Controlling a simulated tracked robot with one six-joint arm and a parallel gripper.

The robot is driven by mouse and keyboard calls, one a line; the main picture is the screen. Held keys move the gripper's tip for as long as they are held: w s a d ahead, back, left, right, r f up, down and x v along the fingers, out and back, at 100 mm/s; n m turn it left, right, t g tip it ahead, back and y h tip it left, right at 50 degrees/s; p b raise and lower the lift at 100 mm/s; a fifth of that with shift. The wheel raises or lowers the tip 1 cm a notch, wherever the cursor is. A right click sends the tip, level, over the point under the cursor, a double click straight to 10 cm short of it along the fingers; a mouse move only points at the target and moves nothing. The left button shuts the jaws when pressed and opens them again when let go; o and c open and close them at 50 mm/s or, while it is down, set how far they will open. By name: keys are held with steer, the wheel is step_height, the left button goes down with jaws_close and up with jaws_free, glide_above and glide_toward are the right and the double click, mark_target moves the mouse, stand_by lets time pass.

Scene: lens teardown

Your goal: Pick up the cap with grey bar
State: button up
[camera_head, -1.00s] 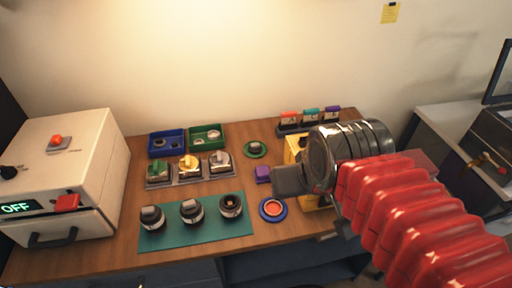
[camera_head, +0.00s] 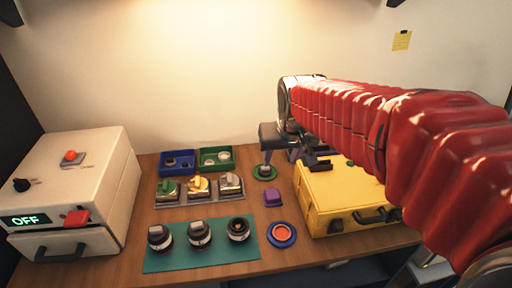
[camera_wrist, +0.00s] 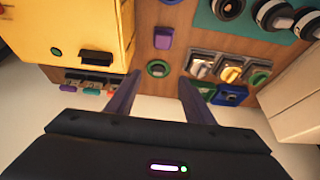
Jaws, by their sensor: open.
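A small dark round cap with a grey bar (camera_wrist: 158,69) sits in a round green dish (camera_head: 258,177) on the wooden table; in the head view my finger partly hides it. My gripper (camera_wrist: 159,85) is open and empty, with its two purple-grey fingers pointing down at the table. In the wrist view the cap shows between the fingertips, just beyond them. In the head view one finger passes in front of the dish. I cannot tell the exact height of the fingertips above the cap.
A yellow case (camera_head: 345,195) stands close right of the dish. A purple block (camera_head: 272,198) and a blue dish (camera_head: 282,235) are in front. A grey tray (camera_head: 185,203) with coloured-handled parts lies left, behind a teal mat (camera_head: 205,260) with three lenses. Blue (camera_head: 178,157) and green bins are behind.

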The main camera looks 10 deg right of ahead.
steer(key=w+f, duration=0.7)
steer(key=w, duration=0.5)
steer(key=shift+w, duration=0.2)
steer(key=shift+g, duration=0.3)
glide_toward(265, 170)
steer(key=shift+w+d+f, duration=0.15)
steer(key=shift+w+f, duration=0.6)
steer(key=shift+f, duration=0.45)
steer(key=shift+w, duration=0.1)
steer(key=shift+x, duration=2.6)
steer(key=shift+w, duration=0.1)
steer(key=shift+c, duration=0.5)
